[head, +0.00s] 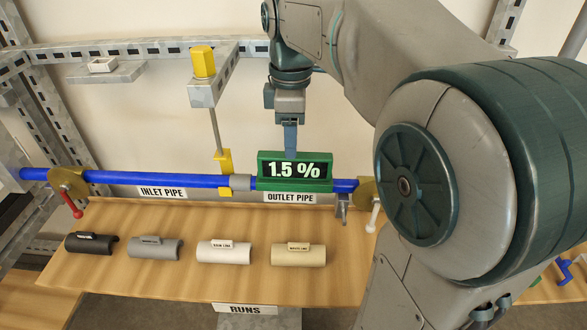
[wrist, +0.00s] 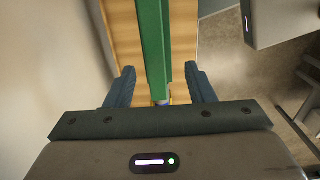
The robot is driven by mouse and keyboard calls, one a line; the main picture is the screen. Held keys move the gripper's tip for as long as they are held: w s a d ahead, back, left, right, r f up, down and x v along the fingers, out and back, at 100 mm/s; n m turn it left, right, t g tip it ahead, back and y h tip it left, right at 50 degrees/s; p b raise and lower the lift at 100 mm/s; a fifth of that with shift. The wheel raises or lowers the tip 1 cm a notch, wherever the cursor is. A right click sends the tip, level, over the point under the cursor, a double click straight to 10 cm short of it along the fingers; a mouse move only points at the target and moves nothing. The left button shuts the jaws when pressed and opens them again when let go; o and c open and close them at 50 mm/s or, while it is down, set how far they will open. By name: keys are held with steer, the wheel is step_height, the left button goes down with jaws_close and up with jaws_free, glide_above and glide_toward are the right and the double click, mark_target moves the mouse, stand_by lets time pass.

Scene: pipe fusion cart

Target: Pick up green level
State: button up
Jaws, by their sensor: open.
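The green level (head: 260,172) has a dark display reading 1.5 %. It rests on the blue outlet pipe (head: 342,185) in the head view, right of the grey coupling. My gripper (head: 290,150) points down just above and behind the level's top edge; its fingers are partly hidden by the level. In the wrist view my gripper (wrist: 166,88) is open, with one finger on each side of the level (wrist: 154,45). The level runs between the fingers with a gap on both sides.
Black, grey, white and beige half-shells (head: 298,255) lie on the wooden table (head: 190,285). A yellow-capped post (head: 203,63) stands left of my gripper.

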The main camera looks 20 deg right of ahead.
mark_target(295, 165)
steer(key=f, duration=0.8)
steer(key=shift+w+d+f, duration=0.1)
steer(key=shift+w+d, duration=0.1)
steer(key=shift+d, duration=0.2)
jaws_close()
